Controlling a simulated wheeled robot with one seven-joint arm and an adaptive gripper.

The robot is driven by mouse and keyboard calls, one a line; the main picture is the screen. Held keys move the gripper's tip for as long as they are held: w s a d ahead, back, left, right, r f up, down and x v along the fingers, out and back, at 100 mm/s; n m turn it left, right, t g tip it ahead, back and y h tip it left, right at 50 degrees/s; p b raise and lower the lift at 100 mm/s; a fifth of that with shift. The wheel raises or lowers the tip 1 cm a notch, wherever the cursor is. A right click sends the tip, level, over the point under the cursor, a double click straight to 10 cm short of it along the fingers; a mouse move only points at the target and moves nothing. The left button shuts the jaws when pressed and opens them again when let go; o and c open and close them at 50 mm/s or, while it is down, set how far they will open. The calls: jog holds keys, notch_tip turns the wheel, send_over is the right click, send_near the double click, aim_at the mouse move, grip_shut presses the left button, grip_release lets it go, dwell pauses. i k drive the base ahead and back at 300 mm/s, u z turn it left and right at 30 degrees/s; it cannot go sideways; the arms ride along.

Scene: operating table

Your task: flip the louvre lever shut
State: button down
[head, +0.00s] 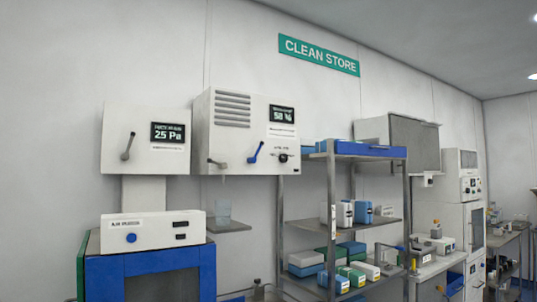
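A white wall box (205,135) with a louvred vent (233,109) at its upper left and a display reading about 58 % hangs left of centre in the head view. On its lower front are a blue lever (256,152), tilted up to the right, a short grey lever (217,164) lying nearly level, and a dark round knob (283,157). I cannot read the small labels, so I cannot tell which one is marked for the louvre. My gripper is not in view.
Left of it, a white box (115,120) reading 25 Pa carries another grey lever (128,146). A small shelf (228,226) with a clear container sits below the louvred box. A metal rack (332,215) with boxes stands close on the right.

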aim_at(252, 160)
jog(key=u, duration=0.4)
jog(key=i, duration=1.35)
jog(key=z, duration=0.4)
